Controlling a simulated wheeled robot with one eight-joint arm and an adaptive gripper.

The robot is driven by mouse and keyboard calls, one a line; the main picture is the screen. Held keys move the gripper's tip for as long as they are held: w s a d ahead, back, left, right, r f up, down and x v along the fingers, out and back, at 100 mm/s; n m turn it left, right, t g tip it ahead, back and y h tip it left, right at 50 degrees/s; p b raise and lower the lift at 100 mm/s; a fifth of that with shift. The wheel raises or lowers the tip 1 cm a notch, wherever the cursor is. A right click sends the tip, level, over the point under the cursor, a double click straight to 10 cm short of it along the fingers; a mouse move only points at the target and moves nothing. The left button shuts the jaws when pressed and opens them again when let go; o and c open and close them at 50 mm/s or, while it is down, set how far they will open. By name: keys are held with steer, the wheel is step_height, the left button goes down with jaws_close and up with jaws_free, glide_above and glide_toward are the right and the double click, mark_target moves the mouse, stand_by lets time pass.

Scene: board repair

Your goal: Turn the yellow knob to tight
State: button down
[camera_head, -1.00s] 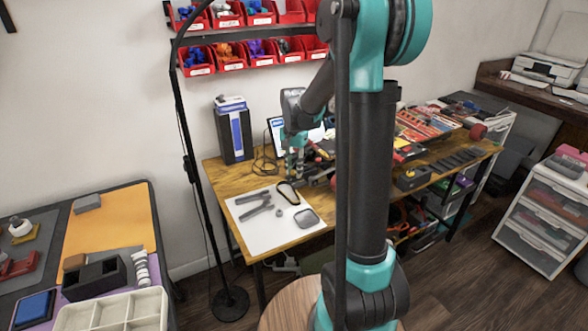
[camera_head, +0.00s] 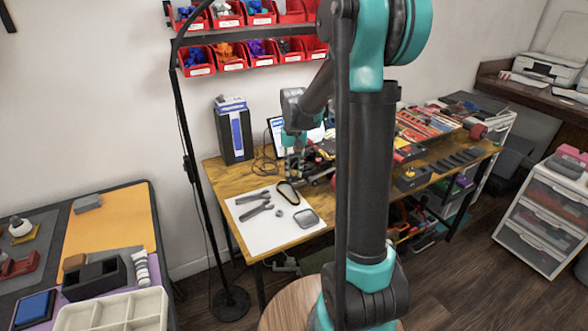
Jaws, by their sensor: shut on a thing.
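My gripper (camera_head: 294,176) is low over the wooden workbench, beside a dark fixture (camera_head: 318,172) at the bench's middle. Its fingers are closed and point down. What lies between them is very small here and mostly hidden by the fingers, so the yellow knob does not show clearly, nor does how far it is turned. The right part of the fixture is hidden behind my own arm link.
A white mat (camera_head: 262,234) with pliers-like tools (camera_head: 254,205), a black ring (camera_head: 288,193) and a grey tray (camera_head: 306,218) lies in front of the gripper. A black-and-blue box (camera_head: 235,135) and a lit screen (camera_head: 276,128) stand behind. A lamp pole (camera_head: 196,190) rises at left.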

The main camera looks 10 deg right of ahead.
mark_target(294, 171)
steer(key=c, duration=1.3)
jaws_free()
steer(key=shift+r, duration=0.1)
step_height(294, 171, up, 12)
